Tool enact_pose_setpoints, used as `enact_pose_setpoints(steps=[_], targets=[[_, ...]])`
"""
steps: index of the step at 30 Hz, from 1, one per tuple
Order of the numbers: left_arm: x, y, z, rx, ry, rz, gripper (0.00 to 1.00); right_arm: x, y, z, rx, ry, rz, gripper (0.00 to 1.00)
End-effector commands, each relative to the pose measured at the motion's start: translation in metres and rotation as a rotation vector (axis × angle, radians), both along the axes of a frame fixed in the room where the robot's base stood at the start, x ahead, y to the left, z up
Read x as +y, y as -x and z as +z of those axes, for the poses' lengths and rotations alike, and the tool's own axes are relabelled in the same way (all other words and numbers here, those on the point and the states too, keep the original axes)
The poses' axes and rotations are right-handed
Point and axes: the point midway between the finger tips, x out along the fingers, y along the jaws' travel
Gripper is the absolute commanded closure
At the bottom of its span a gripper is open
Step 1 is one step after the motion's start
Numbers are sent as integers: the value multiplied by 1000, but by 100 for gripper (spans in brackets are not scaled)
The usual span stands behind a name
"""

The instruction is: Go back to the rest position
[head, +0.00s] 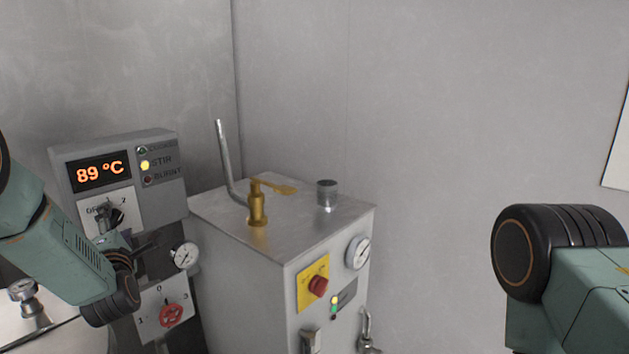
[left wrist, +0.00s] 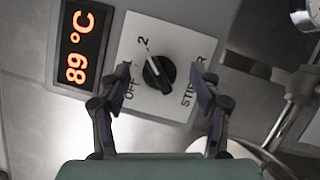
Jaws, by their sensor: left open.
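My left gripper (head: 128,238) is in front of the left control panel in the head view. In the left wrist view its two dark fingers (left wrist: 161,82) are apart, with nothing held between them. Beyond them is a black rotary knob (left wrist: 159,73) on a white plate marked OFF, 2 and STIRRER. The knob's white line points toward the 2. I cannot tell from these views how far the fingertips are from the knob. The head view shows the plate (head: 98,217) partly hidden by the gripper. My right gripper is out of view; only part of my right arm shows.
The display (head: 100,172) reads 89 °C, and the light beside STIR glows yellow. A metal cabinet (head: 240,275) with a brass lever (head: 258,205) and upright pipe stands to the right. Bare wall lies beyond.

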Motion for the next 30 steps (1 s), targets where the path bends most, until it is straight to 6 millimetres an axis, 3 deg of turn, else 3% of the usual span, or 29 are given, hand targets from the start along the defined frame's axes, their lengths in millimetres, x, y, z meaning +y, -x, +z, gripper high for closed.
enact_pose_setpoints(steps=[15,30], targets=[[-1,-1,-2,-279,236,0,36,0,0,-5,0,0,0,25],[-1,-1,-2,-313,267,0,36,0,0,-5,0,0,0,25]])
